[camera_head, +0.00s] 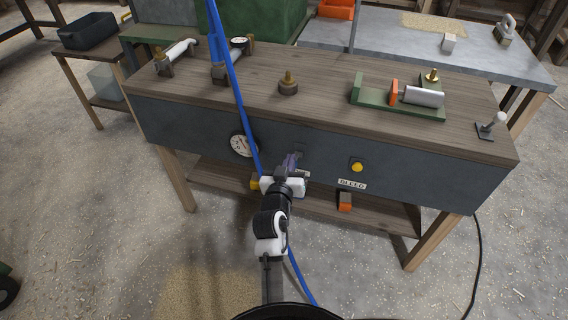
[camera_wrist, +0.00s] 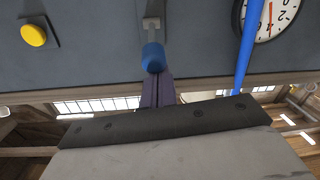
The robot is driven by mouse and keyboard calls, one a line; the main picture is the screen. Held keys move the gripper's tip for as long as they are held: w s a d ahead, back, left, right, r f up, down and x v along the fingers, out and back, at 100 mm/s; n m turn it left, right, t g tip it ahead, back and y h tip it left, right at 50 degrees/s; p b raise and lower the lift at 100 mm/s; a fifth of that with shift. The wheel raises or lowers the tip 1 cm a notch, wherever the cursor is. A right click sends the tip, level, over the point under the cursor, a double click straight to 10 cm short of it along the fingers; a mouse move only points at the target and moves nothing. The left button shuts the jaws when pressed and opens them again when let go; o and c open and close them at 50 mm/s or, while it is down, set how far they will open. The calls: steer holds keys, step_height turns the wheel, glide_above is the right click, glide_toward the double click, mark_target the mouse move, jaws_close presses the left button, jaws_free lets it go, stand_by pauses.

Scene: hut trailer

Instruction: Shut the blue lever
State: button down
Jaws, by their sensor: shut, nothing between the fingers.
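In the wrist view, a short lever with a blue rounded end (camera_wrist: 153,57) sits on a metal bracket on the dark front panel (camera_wrist: 100,45). My gripper (camera_wrist: 154,76) is shut and empty, its dark purple fingers right at the blue end. They look touching or very close; I cannot tell which. In the head view my gripper (camera_head: 292,157) is in front of the panel, between the gauge and the yellow button, and mostly hides the lever.
A blue hose (camera_head: 240,105) passes close beside my gripper. A gauge (camera_head: 243,145), a yellow button (camera_head: 357,167) and a label (camera_head: 352,184) are on the panel. The wooden tabletop (camera_head: 325,75) above carries clamps and fittings. An orange-ended block (camera_head: 345,201) is below.

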steer(key=shift+s+a+f+b, duration=0.1)
steer(key=shift+s+f+b, duration=0.1)
steer(key=shift+f+b, duration=0.6)
steer(key=shift+s+a+f+b, duration=0.1)
steer(key=shift+s+f+b, duration=0.15)
steer(key=shift+f+b, duration=0.5)
steer(key=shift+s+f+b, duration=0.2)
steer(key=shift+f+b, duration=0.6)
step_height(320, 180, up, 20)
steer(key=p, duration=0.2)
steer(key=shift+p, duration=0.3)
